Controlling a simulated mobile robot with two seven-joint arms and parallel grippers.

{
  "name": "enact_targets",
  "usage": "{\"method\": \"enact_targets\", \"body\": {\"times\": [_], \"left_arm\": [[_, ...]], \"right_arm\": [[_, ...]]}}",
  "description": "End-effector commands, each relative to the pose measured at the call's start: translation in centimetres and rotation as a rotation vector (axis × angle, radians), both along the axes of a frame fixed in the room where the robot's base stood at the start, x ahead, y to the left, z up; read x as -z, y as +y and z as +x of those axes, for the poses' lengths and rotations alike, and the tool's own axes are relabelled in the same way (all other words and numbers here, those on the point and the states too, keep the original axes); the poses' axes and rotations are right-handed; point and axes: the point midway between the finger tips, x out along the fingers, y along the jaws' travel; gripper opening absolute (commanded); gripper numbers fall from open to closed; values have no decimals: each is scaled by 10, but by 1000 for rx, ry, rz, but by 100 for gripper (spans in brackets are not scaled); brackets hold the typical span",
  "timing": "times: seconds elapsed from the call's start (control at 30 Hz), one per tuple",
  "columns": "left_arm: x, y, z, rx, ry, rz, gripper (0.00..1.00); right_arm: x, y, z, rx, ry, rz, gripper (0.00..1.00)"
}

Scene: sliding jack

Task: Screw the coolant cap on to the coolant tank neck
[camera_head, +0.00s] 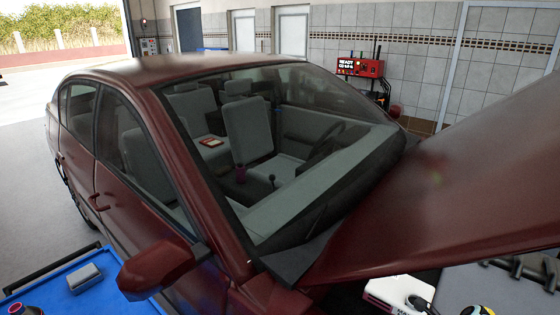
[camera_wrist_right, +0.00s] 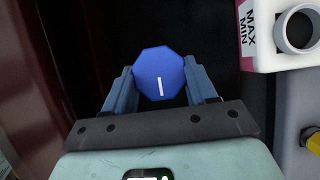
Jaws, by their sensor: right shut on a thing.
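The blue octagonal coolant cap (camera_wrist_right: 158,68) with a white line on its top is between the fingers of my right gripper (camera_wrist_right: 160,88) in the right wrist view. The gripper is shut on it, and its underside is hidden. The white coolant tank (camera_wrist_right: 262,55) with a MAX/MIN label is at the top right. Its open round neck (camera_wrist_right: 298,30) is bare. The cap is apart from the neck, to its left in the picture. Neither gripper shows in the head view.
The dark red car (camera_head: 150,70) fills the head view, its raised hood (camera_head: 450,185) slanting across the right. A blue cart top (camera_head: 105,295) holds a grey block (camera_head: 84,277). A yellow part (camera_wrist_right: 313,140) lies below the tank in the wrist view.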

Motion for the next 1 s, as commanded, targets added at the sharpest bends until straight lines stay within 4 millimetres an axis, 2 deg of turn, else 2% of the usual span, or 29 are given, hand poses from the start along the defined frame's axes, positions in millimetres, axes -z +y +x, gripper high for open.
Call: {"method": "enact_targets", "body": {"times": [0.03,0.23,0.77,0.87,1.0], "left_arm": [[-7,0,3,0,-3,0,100],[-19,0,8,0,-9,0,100],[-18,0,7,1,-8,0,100],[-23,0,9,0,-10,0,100],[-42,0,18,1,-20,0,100]], "right_arm": [[-8,0,1,0,-2,0,20],[-21,0,1,0,-2,-1,20],[-19,0,0,2,0,0,20],[-21,-5,4,44,0,0,20],[-28,-23,24,238,-2,-1,20]]}}
